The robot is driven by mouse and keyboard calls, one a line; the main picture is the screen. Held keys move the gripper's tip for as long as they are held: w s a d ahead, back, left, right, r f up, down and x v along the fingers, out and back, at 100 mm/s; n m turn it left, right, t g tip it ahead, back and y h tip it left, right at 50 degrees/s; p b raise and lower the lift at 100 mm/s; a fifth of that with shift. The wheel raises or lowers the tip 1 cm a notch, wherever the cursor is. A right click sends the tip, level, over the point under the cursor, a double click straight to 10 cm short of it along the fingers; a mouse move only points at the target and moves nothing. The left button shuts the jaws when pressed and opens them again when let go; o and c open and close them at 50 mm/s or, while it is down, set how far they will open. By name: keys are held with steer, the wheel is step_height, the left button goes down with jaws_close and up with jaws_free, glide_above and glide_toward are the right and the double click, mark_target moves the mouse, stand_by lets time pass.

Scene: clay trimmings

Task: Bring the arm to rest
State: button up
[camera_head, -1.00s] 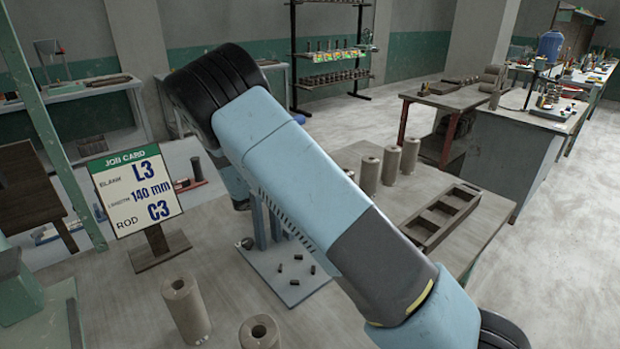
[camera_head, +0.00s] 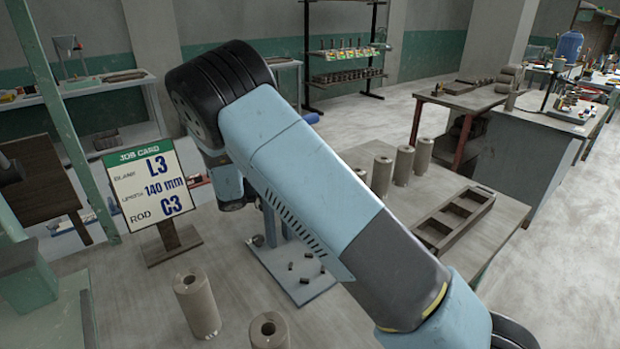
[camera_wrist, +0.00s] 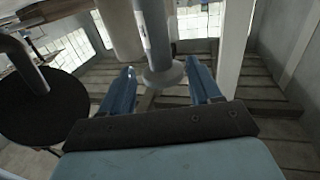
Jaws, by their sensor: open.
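My gripper (camera_wrist: 165,88) shows in the wrist view, with its two blue fingers apart. A pale upright post with a round flared end (camera_wrist: 163,74) appears between or beyond the fingers; I cannot tell how near it is, and no contact shows. In the head view my blue and black arm crosses the middle, from upper left to lower right. The fingers cannot be made out in the head view.
A job card (camera_head: 150,185) stands left of my arm. Hollow clay cylinders stand at the front (camera_head: 197,305) and the right (camera_head: 382,175). A compartmented tray (camera_head: 455,218) lies on the right. Small dark pieces lie on a light plate (camera_head: 290,275).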

steer(key=shift+a, duration=0.25)
steer(key=shift+r, duration=0.1)
steer(key=w+d+r+n+t+y, duration=0.2)
steer(key=w+r+t+y, duration=0.25)
steer(key=r, duration=0.35)
steer(key=w+d+r+n+t+y, duration=0.25)
steer(key=w+r+y, duration=0.2)
steer(key=r, duration=0.35)
steer(key=s+d+r+n+t+y, duration=0.1)
steer(key=s+d+r+n+y, duration=0.2)
steer(key=s+r+y, duration=0.45)
steer(key=s+d+r+n+g+y, duration=0.2)
steer(key=s, duration=0.5)
steer(key=s+d+r+n+g+y, duration=0.1)
steer(key=s+d+r+n+y, duration=0.15)
steer(key=s, duration=0.35)
steer(key=s+d+f+g+h, duration=0.1)
steer(key=s+d, duration=0.2)
steer(key=s, duration=0.4)
steer(key=s+d+f+n+g+h, duration=0.1)
steer(key=s+d+f+g, duration=0.1)
steer(key=s, duration=0.6)
steer(key=s+d+f+n+g+h, duration=0.1)
steer(key=s+d, duration=0.3)
steer(key=s, duration=0.4)
steer(key=shift+f+g+h, duration=0.4)
steer(key=shift+f+g, duration=0.1)
steer(key=shift+f, duration=0.25)
